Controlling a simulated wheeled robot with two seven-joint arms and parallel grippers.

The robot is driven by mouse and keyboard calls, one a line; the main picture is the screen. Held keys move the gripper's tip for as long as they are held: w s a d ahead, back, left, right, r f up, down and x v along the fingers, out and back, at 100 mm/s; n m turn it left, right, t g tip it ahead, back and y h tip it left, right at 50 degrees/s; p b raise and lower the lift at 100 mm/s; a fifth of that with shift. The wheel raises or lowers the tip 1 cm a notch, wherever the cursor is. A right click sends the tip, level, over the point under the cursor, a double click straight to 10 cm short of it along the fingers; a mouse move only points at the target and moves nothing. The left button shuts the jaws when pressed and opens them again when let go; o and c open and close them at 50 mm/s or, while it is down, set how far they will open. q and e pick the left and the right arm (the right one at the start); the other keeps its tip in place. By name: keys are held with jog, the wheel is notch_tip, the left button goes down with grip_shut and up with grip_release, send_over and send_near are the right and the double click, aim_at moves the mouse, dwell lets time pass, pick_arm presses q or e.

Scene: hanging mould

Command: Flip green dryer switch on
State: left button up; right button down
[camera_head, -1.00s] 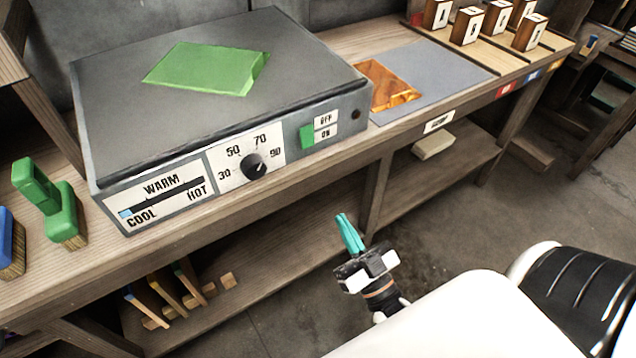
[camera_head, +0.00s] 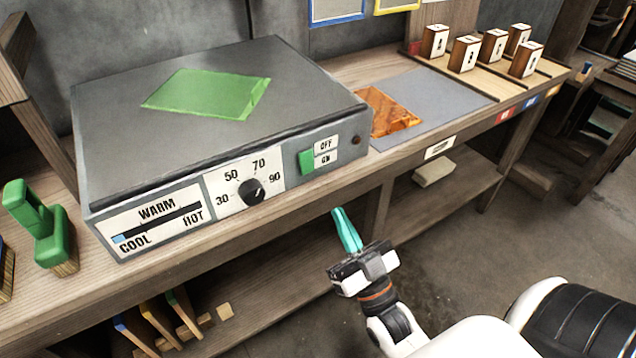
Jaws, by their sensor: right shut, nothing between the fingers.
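The grey dryer (camera_head: 185,128) sits on the wooden bench at left, with a green sheet on its flat top. Its green switch (camera_head: 307,161) is on the right part of the front panel, beside the stacked OFF and ON labels (camera_head: 325,152). I cannot tell for sure which way the switch is set. My right gripper (camera_head: 340,215), with teal fingers, is shut and empty. It is in front of the bench, lower in the picture than the switch and a little right of it, apart from the dryer. My left gripper is not in view.
A green-handled brush (camera_head: 48,235) stands left of the dryer. An orange-brown piece (camera_head: 388,112) lies on a grey mat to the right. Several small wooden blocks stand farther right.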

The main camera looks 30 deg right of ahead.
aim_at(308, 167)
jog(key=w+r, duration=0.1)
jog(key=w, duration=0.3)
jog(key=w+r, duration=0.1)
jog(key=w, duration=0.1)
jog(key=shift+w+a+r, duration=0.15)
jog(key=shift+w+r, duration=0.2)
jog(key=shift+w, duration=0.05)
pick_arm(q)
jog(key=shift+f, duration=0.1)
pick_arm(e)
jog(key=shift+w, duration=0.55)
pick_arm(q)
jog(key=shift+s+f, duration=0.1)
pick_arm(e)
jog(key=shift+f, duration=0.1)
jog(key=shift+w+f+t+b, duration=0.15)
jog(key=shift+w+t+b, duration=0.15)
jog(key=shift+b, duration=0.4)
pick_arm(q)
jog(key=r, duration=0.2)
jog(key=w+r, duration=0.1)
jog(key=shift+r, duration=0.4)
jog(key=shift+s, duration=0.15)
pick_arm(e)
jog(key=shift+s, duration=0.1)
